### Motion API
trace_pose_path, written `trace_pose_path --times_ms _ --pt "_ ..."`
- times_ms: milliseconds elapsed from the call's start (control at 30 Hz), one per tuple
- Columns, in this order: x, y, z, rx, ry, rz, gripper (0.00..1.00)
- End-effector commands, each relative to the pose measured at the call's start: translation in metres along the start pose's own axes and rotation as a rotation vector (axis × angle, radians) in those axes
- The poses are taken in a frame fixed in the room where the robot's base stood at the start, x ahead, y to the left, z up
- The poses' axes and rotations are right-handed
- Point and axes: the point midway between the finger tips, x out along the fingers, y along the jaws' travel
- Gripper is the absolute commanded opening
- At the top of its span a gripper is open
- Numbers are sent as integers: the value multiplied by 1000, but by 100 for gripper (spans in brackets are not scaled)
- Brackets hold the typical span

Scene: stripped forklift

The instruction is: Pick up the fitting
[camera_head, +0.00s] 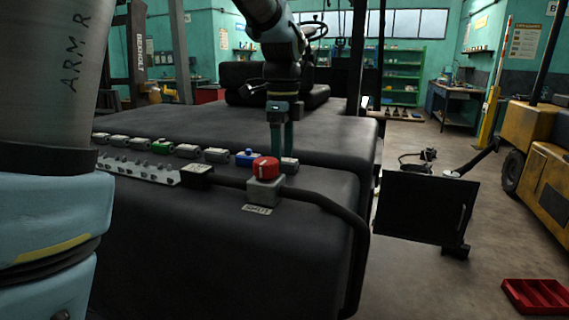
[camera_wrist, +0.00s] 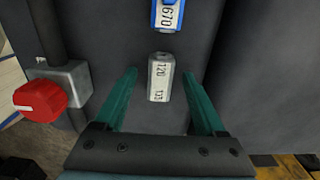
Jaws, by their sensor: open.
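A small grey fitting (camera_head: 290,165) with printed numbers lies at the right end of a row on the dark top of the forklift body. In the wrist view the fitting (camera_wrist: 160,78) sits between the two green fingers, with a gap on each side. My gripper (camera_head: 282,148) points down just over it, and its fingers are open and empty. In the wrist view my gripper (camera_wrist: 160,73) has one finger on either side of the fitting. The head view partly hides the fitting behind the red knob.
A red knob on a grey box (camera_head: 265,190) with a cable stands close by, left of the fingers in the wrist view. A blue fitting (camera_head: 246,158) is the fitting's neighbour. Several more fittings, one green (camera_head: 162,146), line up leftward. A red tray (camera_head: 537,296) lies on the floor.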

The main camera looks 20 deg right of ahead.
Motion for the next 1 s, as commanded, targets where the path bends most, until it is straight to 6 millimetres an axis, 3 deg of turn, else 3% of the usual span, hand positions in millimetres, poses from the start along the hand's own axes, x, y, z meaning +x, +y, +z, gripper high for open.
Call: trace_pose_path --times_ms 100,733,1000 --pt "0 0 0 0 0 0 72" --pt "0 0 0 0 0 1 2" --pt "-1 0 0 0 0 0 0"
